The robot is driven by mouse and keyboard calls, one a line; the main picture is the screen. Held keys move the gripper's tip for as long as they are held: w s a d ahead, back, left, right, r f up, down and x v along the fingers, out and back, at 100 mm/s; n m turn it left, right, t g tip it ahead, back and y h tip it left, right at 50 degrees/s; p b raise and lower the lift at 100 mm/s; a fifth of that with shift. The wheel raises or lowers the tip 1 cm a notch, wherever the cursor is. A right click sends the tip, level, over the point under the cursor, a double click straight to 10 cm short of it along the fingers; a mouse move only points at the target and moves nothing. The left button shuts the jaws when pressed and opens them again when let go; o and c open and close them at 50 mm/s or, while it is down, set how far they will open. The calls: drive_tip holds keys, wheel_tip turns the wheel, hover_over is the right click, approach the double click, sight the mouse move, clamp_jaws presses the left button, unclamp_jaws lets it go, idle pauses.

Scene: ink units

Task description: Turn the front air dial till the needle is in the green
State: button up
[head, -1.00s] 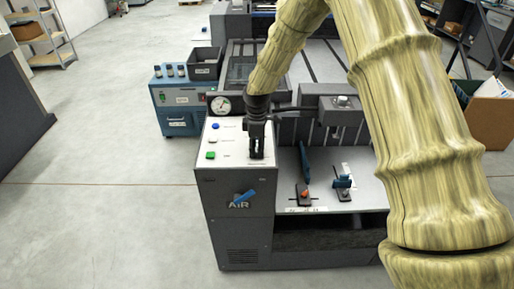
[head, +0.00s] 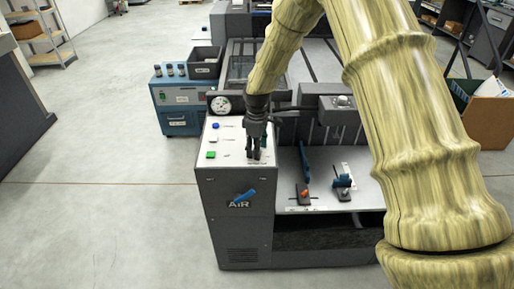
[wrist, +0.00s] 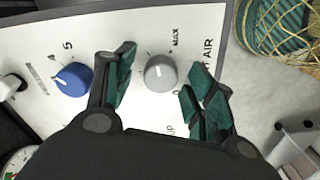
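The front air dial (wrist: 160,73) is a round grey knob on a white panel, with "MAX" and part of a label ending in "AIR" beside it in the wrist view. My gripper (wrist: 162,82) is open, one dark green fingertip on each side of the knob with gaps between. In the head view my gripper (head: 254,153) points down over the white panel top (head: 228,137) and hides the dial. The pressure gauge (head: 221,104) stands at the panel's back; its needle is too small to read. The gauge (wrist: 16,163) is cut off in the wrist view's lower left corner.
A blue dial (wrist: 73,79) with a numbered scale sits left of the grey knob in the wrist view. A blue box (head: 180,118) stands behind left.

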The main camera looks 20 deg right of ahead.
wheel_tip(320, 180, up, 12)
idle(0.7)
idle(2.1)
